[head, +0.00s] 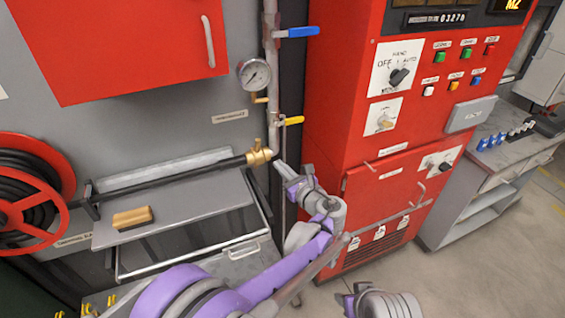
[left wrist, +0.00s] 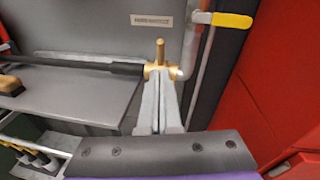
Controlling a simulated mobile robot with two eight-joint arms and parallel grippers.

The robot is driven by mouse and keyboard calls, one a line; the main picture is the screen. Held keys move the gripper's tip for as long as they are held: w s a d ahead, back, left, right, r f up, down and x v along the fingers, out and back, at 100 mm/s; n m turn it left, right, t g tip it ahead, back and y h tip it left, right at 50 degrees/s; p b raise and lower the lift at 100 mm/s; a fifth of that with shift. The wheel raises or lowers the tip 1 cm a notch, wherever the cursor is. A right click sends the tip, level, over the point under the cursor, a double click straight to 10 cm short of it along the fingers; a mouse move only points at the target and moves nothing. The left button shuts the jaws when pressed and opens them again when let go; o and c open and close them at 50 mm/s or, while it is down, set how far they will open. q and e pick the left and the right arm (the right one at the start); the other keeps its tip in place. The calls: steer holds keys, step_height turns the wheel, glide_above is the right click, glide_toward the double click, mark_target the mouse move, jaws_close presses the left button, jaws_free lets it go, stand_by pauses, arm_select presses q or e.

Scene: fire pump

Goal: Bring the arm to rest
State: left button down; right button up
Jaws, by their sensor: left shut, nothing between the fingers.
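My left arm reaches up from the bottom of the head view. Its gripper (head: 280,170) is shut and empty, just below and right of a brass fitting (head: 259,156) at the end of a black hose or bar. In the left wrist view the two grey fingers (left wrist: 160,104) lie together, pointing at the brass fitting (left wrist: 159,69). Whether they touch it I cannot tell. Part of my right arm, with what looks like its gripper (head: 349,302), shows at the bottom edge; its jaws cannot be made out.
A red control cabinet (head: 345,150) stands close right of the left gripper. A vertical pipe with a gauge (head: 254,75), a blue lever (head: 299,32) and a yellow lever (head: 291,120) is above. A hose reel (head: 35,205) and a wooden-backed brush (head: 132,218) are left. Floor at right is clear.

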arm_select(q)
steer(key=s+a+f+n+g+h, duration=0.1)
steer(key=s+a+n+g, duration=0.2)
steer(key=s+a+n, duration=0.45)
steer(key=s+a+f+n+g+h, duration=0.1)
steer(key=s+a+n+g, duration=0.3)
steer(key=a, duration=0.7)
steer(key=s+a+f+n+g+h, duration=0.1)
steer(key=s+f+n, duration=0.3)
steer(key=s+n, duration=0.5)
steer(key=s+a+f+n+g+h, duration=0.1)
steer(key=s+a+f+n+h, duration=0.1)
steer(key=s+n, duration=0.6)
steer(key=s+f+h, duration=0.1)
steer(key=s+h, duration=0.1)
steer(key=s, duration=0.3)
steer(key=shift+a+f+n+h, duration=0.15)
steer(key=shift+f+n+h, duration=0.15)
steer(key=shift+f+n, duration=0.1)
